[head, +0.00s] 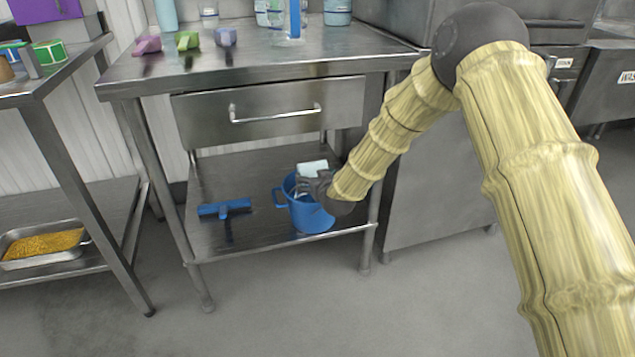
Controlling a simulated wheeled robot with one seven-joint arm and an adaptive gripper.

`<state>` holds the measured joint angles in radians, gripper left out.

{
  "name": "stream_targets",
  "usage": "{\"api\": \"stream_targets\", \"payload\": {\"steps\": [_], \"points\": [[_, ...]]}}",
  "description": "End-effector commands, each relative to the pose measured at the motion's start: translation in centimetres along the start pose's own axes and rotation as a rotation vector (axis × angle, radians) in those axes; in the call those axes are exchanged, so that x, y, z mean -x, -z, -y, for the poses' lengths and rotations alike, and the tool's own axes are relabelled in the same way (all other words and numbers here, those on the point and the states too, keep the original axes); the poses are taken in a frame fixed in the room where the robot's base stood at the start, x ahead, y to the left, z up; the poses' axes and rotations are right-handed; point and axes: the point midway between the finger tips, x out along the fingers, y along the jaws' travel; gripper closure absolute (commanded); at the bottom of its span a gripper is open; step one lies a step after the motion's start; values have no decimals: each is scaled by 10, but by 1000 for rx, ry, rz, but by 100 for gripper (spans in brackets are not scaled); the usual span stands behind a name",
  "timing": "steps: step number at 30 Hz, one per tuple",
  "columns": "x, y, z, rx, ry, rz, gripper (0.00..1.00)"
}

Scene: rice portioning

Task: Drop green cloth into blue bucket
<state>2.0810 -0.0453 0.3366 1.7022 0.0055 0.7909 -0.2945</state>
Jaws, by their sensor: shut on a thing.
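The blue bucket (311,219) stands on the lower shelf of the steel table, with a handle on its left side. My gripper (316,184) is at the bucket's mouth, dark and small in the view, and hides part of the rim. A green object (187,41) lies on the tabletop, between a pink one (147,45) and a bluish-purple one (225,37).
A blue squeegee-like tool (224,208) lies on the shelf left of the bucket. The closed drawer (270,112) and tabletop (270,60) are above. The table's right front leg (369,235) is near my arm. A metal tray with yellow grains (42,246) is at left.

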Motion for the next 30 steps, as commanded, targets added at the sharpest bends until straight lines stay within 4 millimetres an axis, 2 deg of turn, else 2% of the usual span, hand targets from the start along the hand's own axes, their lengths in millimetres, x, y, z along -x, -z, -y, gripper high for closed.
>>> {"api": "stream_targets", "payload": {"steps": [13,14,15,16,30], "points": [[-4,1,0,0,0,1,35],[-4,1,0,0,0,1,10],[-4,1,0,0,0,1,2],[-4,1,0,0,0,1,0],[-4,1,0,-1,0,1,0]]}}
